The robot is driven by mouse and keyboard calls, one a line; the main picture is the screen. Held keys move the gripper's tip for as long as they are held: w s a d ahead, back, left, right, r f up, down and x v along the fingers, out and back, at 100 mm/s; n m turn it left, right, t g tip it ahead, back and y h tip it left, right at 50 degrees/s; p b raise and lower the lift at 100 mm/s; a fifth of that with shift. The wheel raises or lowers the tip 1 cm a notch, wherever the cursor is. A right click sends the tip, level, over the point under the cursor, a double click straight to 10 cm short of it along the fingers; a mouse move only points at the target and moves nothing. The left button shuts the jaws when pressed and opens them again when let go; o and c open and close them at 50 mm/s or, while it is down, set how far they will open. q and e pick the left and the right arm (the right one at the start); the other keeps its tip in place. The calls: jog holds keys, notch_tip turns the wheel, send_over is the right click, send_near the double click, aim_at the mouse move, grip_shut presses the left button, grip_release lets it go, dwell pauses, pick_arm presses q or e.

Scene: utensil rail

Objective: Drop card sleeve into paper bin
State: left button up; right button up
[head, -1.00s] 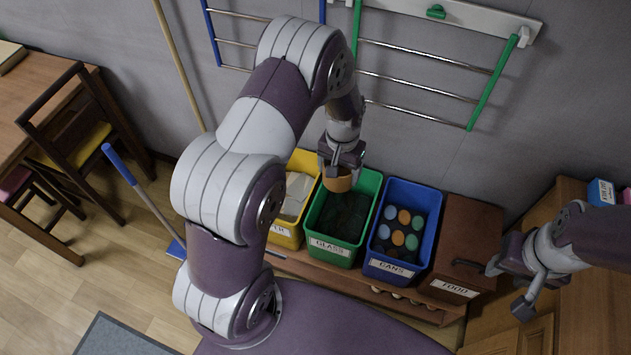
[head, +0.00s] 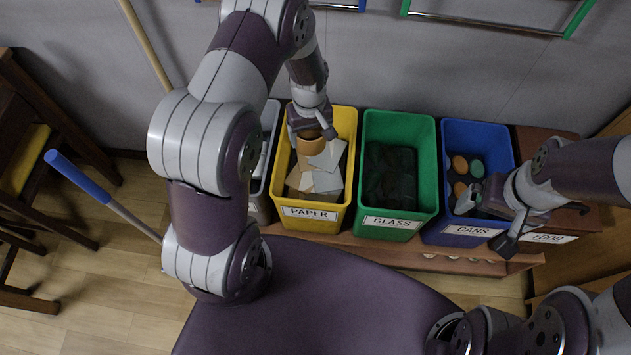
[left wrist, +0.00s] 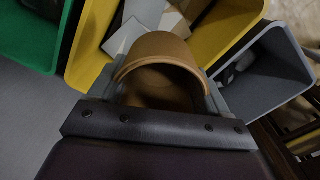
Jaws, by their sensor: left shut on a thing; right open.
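The card sleeve (left wrist: 160,55) is a short tan-brown open tube. My left gripper (head: 311,130) is shut on it, and the left wrist view shows the sleeve between the two fingers (left wrist: 160,88). In the head view the sleeve (head: 309,152) is over the yellow paper bin (head: 313,212), near its back part. The bin is labelled PAPER and holds pale sheets and brown card. How far the sleeve is above the paper is hard to tell. My right gripper (head: 492,228) is open and empty, in front of the cans bin.
The green glass bin (head: 390,222) stands right of the paper bin, then the blue cans bin (head: 459,228) and the brown food bin. A grey bin (head: 260,205) is on the left. A blue-handled tool (head: 80,178) leans at the left.

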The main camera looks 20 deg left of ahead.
pick_arm(q)
jog(key=shift+f, duration=0.35)
notch_tip(320, 180, down, 5)
jog(key=b, duration=0.5)
jog(key=o, duration=1)
jog(key=shift+c, duration=0.2)
notch_tip(320, 180, up, 11)
jog(key=p, duration=0.2)
jog(key=shift+r+p, duration=0.2)
jog(key=shift+p, duration=0.15)
jog(key=shift+r, duration=0.6)
